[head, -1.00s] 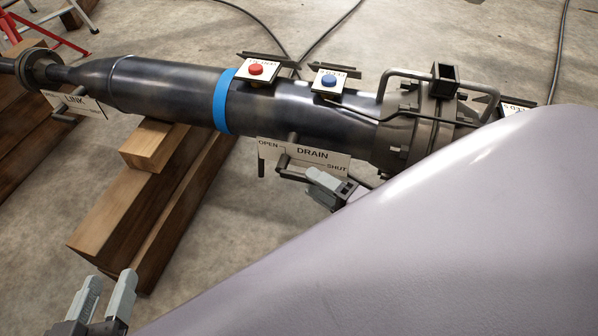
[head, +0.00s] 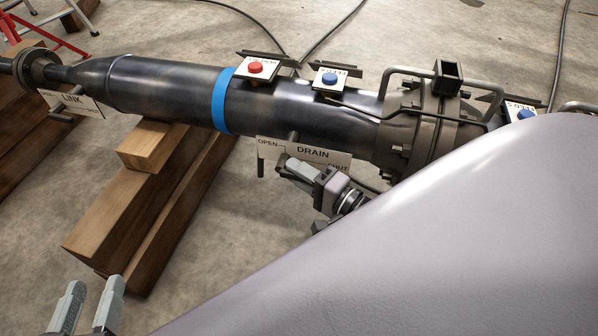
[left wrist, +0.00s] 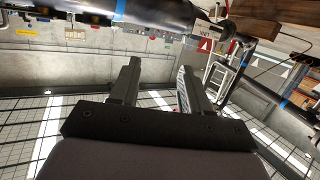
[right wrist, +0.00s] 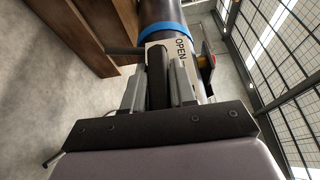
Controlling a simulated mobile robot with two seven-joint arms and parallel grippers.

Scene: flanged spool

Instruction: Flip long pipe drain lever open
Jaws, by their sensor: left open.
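The long dark pipe (head: 165,90) lies slanting across the head view. Its white DRAIN sign (head: 318,153) reads OPEN at left and SHUT at right. The dark drain lever (head: 293,136) comes out at the sign's upper edge; its lower part is hidden by my right gripper (head: 290,163). In the right wrist view a dark bar (right wrist: 158,72), seemingly the lever's handle, fills the narrow gap between my right fingers, just below the OPEN lettering. My left gripper (head: 88,300) is open and empty at the lower left, well away from the pipe; the left wrist view shows its spread fingers (left wrist: 158,85).
Wooden beams (head: 150,215) support the pipe. On the pipe are a red button (head: 255,67), a blue button (head: 329,79) and a flange (head: 425,125) with bent rails. A LINK sign (head: 72,101) stands at left. My own pale body covers the lower right.

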